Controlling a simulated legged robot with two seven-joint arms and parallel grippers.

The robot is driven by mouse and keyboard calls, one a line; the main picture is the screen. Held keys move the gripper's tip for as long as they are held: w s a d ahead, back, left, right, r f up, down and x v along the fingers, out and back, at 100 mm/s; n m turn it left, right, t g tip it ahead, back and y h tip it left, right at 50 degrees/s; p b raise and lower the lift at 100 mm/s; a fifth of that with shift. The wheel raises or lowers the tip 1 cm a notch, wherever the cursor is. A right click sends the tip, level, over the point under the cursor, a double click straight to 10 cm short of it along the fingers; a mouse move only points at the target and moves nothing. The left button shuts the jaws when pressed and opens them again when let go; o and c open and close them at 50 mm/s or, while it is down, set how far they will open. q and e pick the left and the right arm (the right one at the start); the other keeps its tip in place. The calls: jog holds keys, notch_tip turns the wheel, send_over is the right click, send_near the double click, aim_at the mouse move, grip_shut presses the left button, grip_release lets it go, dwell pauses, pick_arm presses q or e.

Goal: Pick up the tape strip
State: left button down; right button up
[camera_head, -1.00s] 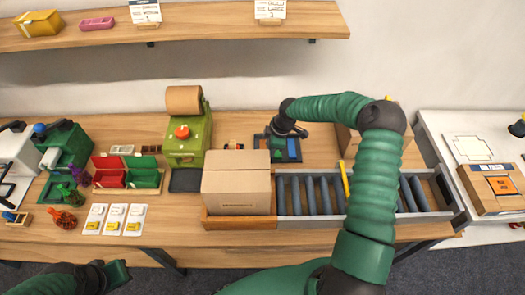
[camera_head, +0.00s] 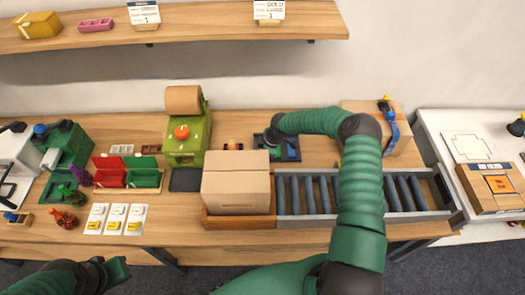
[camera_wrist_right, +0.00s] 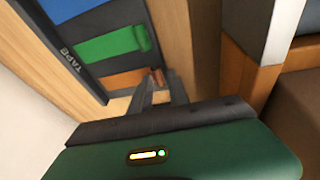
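The dark tape tray (camera_head: 264,143), marked TAPE in the wrist view (camera_wrist_right: 72,62), lies on the table behind the cardboard box (camera_head: 236,190). In the wrist view it holds a blue strip (camera_wrist_right: 72,7), a green strip (camera_wrist_right: 112,44) and an orange-brown strip (camera_wrist_right: 124,79). My right gripper (camera_head: 274,142) is at the tray. Its fingers (camera_wrist_right: 161,82) point at the right end of the orange-brown strip, with a narrow gap between them; contact is unclear. My left gripper (camera_head: 118,271) is low at the left, away from the tray; its opening is unclear.
A green machine (camera_head: 188,140) stands left of the tray. Another box (camera_head: 376,125) with a blue-handled tool (camera_head: 390,120) stands to the right.

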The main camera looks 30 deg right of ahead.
jog(key=shift+w+d+r, duration=0.15)
jog(key=shift+d+r, duration=0.1)
jog(key=shift+r, duration=0.05)
grip_shut()
jog(key=shift+f, duration=0.1)
jog(key=shift+f, duration=0.1)
jog(key=shift+d, duration=0.15)
